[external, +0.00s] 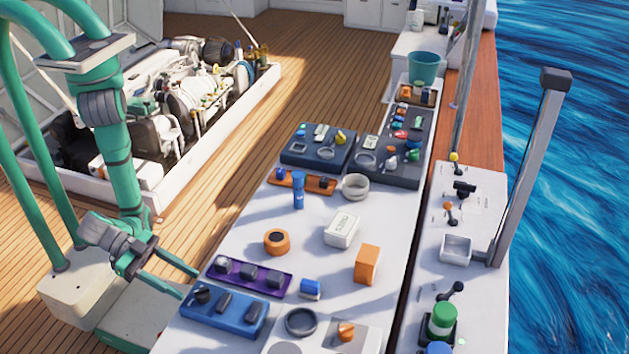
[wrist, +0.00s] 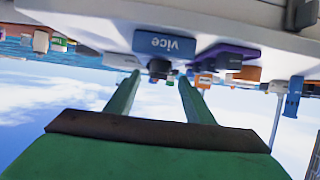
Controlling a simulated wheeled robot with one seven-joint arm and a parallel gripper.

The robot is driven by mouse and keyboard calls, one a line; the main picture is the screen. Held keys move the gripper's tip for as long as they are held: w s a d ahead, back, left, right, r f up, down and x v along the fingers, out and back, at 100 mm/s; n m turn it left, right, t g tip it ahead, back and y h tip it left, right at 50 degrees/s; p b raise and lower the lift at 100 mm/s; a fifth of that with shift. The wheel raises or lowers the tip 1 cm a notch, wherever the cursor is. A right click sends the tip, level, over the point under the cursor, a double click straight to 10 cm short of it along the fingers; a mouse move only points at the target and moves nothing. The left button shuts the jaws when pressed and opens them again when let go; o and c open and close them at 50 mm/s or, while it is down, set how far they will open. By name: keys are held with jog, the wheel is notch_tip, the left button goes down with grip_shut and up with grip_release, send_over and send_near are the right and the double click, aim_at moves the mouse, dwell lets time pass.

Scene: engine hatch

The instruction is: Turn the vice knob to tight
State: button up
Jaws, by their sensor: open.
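The blue vice panel (external: 238,318) lies at the near left edge of the white bench, with dark parts on top. A round dark knob (external: 203,294) sits at its left end. In the wrist view, which is upside down, the panel's blue face (wrist: 165,44) reads "vice" and the dark knob (wrist: 158,67) appears between my fingertips. My gripper (external: 191,284) is open and empty at the bench's left edge, its fingers pointing right toward the knob. It also shows in the wrist view (wrist: 159,77). I cannot tell whether the fingertips touch the knob; its pointer setting is too small to read.
A small blue block (external: 310,289), a dark ring (external: 300,322) and an orange block (external: 367,264) stand to the right.

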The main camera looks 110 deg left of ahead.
aim_at(199, 291)
jog(key=shift+x, duration=2.25)
jog(key=c, duration=1)
